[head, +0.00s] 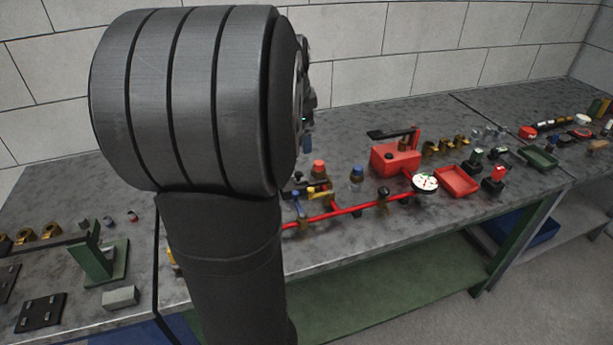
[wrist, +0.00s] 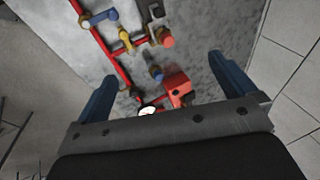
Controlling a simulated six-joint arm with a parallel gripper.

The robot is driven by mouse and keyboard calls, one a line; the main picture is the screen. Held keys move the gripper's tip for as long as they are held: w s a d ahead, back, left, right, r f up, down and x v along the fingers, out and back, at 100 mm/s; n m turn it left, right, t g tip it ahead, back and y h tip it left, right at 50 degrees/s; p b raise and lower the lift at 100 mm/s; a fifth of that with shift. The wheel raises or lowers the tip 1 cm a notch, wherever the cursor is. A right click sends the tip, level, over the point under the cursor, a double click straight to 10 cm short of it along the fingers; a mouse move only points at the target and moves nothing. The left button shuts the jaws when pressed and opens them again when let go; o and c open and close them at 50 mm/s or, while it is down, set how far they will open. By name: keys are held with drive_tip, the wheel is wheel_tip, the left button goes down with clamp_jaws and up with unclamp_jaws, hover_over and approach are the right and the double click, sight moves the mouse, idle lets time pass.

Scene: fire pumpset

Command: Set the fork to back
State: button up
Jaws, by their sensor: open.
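I cannot tell for sure which part is the fork. A dark fitting with a black arm (head: 302,186) stands beside a red-capped post (head: 319,168), partly hidden behind my arm in the head view. In the wrist view the red cap (wrist: 167,41) and a dark block (wrist: 156,11) lie beyond my fingertips. My gripper (wrist: 160,68) is open and empty, its two blue fingers wide apart above the bench. In the head view only a small part of the gripper shows past my arm.
A red pipe (head: 335,212) with a yellow valve (wrist: 125,39) and a blue lever (wrist: 101,18) runs along the bench. A blue-topped fitting (head: 357,175), red box (head: 394,160), white gauge (head: 425,182) and red tray (head: 457,181) stand to the right. A green bracket (head: 97,258) stands left.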

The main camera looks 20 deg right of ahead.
drive_tip(key=shift+w+a+f+n, duration=0.1)
drive_tip(key=shift+a+f+n, duration=0.05)
drive_tip(key=shift+n, duration=0.15)
drive_tip(key=c, duration=0.6)
drive_tip(key=f+n, duration=0.1)
drive_tip(key=n, duration=0.1)
drive_tip(key=w+a+n, duration=0.1)
drive_tip(key=n, duration=0.1)
drive_tip(key=w+a+f+n, duration=0.1)
drive_tip(key=n, duration=0.1)
drive_tip(key=shift+w+a+f+n+g+h, duration=0.1)
drive_tip(key=shift+a+f+n+g+h, duration=0.1)
drive_tip(key=shift+f+n+g+h, duration=0.2)
drive_tip(key=c, duration=0.7)
drive_tip(key=shift+o, duration=0.2)
drive_tip(key=n, duration=0.2)
approach(309, 175)
drive_tip(key=f, duration=0.1)
drive_tip(key=a+f, duration=0.1)
drive_tip(key=f, duration=0.1)
drive_tip(key=w+f, duration=0.1)
drive_tip(key=shift+a+f, duration=0.35)
drive_tip(key=shift+a, duration=0.05)
drive_tip(key=shift+c, duration=0.2)
